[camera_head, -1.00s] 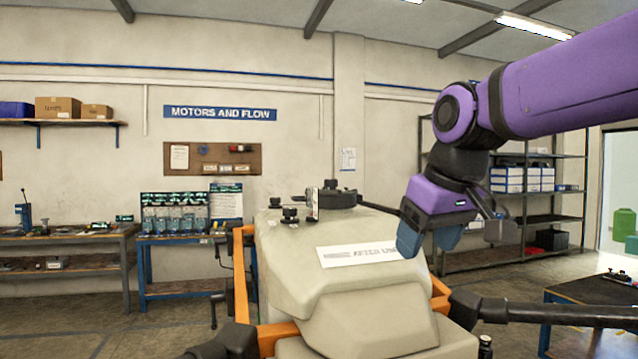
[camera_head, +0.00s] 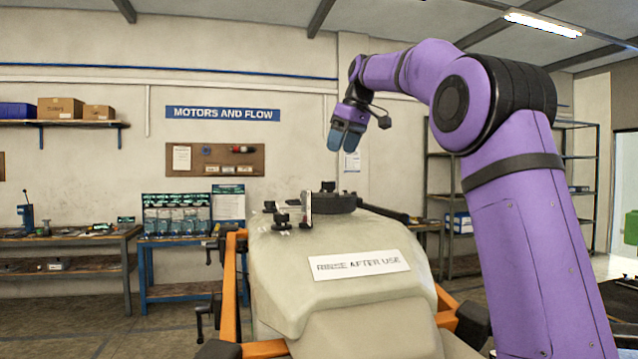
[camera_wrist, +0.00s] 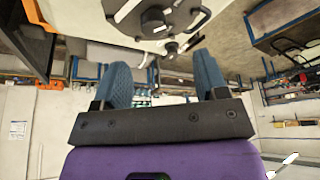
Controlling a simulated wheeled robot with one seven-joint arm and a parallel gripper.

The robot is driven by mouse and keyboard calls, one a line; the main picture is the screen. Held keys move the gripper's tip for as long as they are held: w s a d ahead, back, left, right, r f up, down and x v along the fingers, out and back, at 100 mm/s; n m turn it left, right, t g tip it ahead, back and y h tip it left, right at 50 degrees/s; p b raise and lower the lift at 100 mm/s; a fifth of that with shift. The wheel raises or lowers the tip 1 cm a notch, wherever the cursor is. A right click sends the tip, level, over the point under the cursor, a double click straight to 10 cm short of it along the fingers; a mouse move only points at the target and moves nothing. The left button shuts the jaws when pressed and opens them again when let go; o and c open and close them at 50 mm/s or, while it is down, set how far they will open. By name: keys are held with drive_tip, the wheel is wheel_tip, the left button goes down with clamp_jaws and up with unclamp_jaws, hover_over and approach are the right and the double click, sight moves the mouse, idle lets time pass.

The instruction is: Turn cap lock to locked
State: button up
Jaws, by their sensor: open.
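The beige spray tank (camera_head: 350,245) of the drone stands in the middle of the head view, with a "RINSE AFTER USE" label on its sloping front. A round black cap (camera_head: 328,202) sits on top. Small black knobs (camera_head: 282,220) and a thin upright plate (camera_head: 307,208) stand left of it; which part is the cap lock, and its setting, I cannot tell. My gripper (camera_head: 345,140) is open and empty, in the air above the cap, apart from it. In the wrist view, my gripper's two blue fingers (camera_wrist: 165,78) are spread, with black fittings (camera_wrist: 170,47) beyond them.
An orange frame (camera_head: 229,290) flanks the tank, and a dark arm (camera_head: 385,211) extends behind it. Workbenches (camera_head: 70,240) stand along the left wall, and shelving (camera_head: 455,190) stands at the right. The air around my gripper is clear.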

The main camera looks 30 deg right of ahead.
sight(328, 182)
drive_tip(key=x, duration=0.3)
drive_tip(key=w+x, duration=0.1)
drive_tip(key=x, duration=0.7)
drive_tip(key=shift+w+d+r, duration=0.15)
drive_tip(key=shift+w+d, duration=0.1)
drive_tip(key=shift+w, duration=0.05)
drive_tip(key=shift+c, duration=0.3)
drive_tip(key=c, duration=0.9)
